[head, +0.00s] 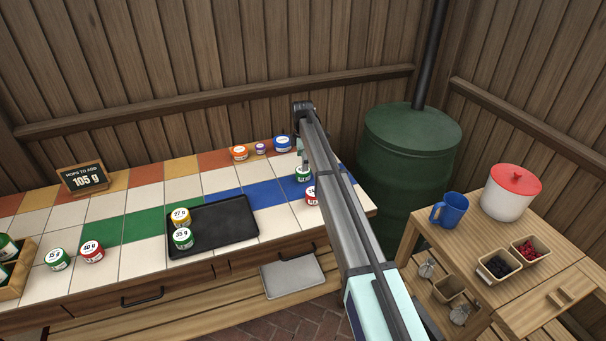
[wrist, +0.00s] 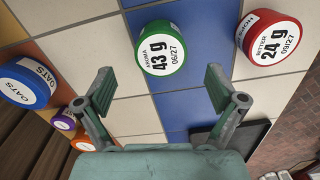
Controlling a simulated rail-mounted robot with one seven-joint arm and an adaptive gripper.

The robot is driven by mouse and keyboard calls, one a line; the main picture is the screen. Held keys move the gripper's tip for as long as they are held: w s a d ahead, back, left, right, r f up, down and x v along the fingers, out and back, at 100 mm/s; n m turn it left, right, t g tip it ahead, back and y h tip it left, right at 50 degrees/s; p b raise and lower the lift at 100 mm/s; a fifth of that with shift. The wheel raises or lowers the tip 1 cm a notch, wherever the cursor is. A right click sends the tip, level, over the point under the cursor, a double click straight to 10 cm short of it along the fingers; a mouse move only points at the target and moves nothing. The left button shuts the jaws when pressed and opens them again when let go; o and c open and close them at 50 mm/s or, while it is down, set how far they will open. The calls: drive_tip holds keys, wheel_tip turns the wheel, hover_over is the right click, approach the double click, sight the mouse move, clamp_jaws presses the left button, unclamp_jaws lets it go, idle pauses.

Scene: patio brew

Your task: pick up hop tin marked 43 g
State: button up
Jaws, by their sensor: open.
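The hop tin marked 43 g (wrist: 160,50) has a white lid with a green rim and stands on the tiled counter. It also shows in the head view as the green tin (head: 303,176), partly hidden beside my arm. My gripper (wrist: 161,85) is open and empty. In the wrist view its two fingers are spread wide, with the tin a little beyond the gap between them. No contact with the tin shows.
A red tin marked 24 g (wrist: 271,42) stands close on one side. A blue oats tin (wrist: 28,83) and smaller purple and orange tins stand on the other. A black tray (head: 225,226) holds two tins. A green barrel (head: 410,160) stands beyond the counter.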

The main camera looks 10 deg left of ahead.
sight(303, 174)
drive_tip(key=shift+d+f+p, duration=0.1)
drive_tip(key=shift+f+p, duration=0.85)
drive_tip(key=shift+f, duration=1.55)
drive_tip(key=c, duration=1.2)
